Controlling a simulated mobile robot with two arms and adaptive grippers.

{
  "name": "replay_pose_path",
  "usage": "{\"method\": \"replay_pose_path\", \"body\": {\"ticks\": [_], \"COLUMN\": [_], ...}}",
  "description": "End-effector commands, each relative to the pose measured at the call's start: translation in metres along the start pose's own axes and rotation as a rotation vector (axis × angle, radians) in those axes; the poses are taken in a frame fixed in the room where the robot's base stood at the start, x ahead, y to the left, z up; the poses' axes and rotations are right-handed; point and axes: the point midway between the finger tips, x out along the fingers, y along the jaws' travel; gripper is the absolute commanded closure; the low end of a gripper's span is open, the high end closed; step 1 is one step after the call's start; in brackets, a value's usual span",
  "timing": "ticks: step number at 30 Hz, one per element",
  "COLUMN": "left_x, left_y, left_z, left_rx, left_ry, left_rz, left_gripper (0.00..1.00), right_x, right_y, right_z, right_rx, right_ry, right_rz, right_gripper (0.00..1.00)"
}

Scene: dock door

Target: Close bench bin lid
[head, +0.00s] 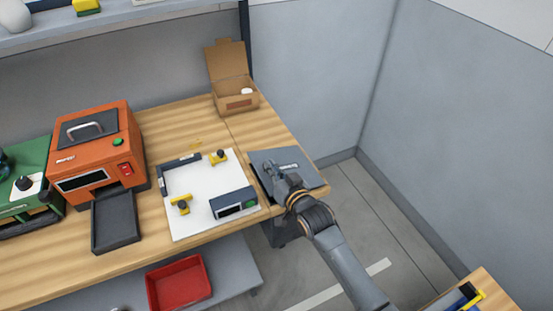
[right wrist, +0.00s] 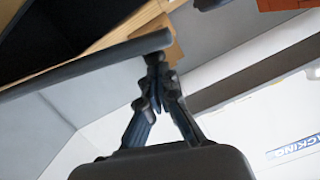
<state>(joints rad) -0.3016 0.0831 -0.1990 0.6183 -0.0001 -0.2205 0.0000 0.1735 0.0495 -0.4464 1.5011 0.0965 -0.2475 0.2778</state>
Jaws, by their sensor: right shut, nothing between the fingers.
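The bench bin lid (head: 312,177) is a dark grey panel at the right end of the wooden bench. It carries a small light strip. My right gripper (head: 270,168) is shut and empty, over the lid's left part in the head view. In the right wrist view, my closed fingertips (right wrist: 155,58) are at or very near a dark bar-like edge (right wrist: 85,62), perhaps the lid's; I cannot tell if they touch. The lid's exact tilt is unclear, and my arm hides part of it. My left gripper is not in view.
An open cardboard box (head: 236,97) stands behind the lid. A white board (head: 190,215) with yellow clamps and a dark device (head: 233,203) lies to the left. An orange machine (head: 95,150) stands farther left. A red bin (head: 178,284) sits below.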

Motion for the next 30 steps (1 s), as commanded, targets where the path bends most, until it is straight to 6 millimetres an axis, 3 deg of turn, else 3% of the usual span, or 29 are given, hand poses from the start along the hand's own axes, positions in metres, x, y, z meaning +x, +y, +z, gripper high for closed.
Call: {"method": "replay_pose_path", "body": {"ticks": [6,12,30], "left_x": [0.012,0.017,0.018], "left_y": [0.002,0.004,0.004], "left_z": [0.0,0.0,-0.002], "left_rx": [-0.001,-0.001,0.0], "left_ry": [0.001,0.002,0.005], "left_rz": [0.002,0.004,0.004], "left_gripper": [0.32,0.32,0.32], "right_x": [0.005,0.007,0.008], "right_y": [-0.004,-0.005,-0.005], "right_z": [0.025,0.036,0.043], "right_rx": [-0.126,-0.121,-0.119], "right_ry": [-0.001,0.0,-0.003], "right_rz": [0.024,0.023,0.023], "right_gripper": [1.0,1.0,1.0]}}
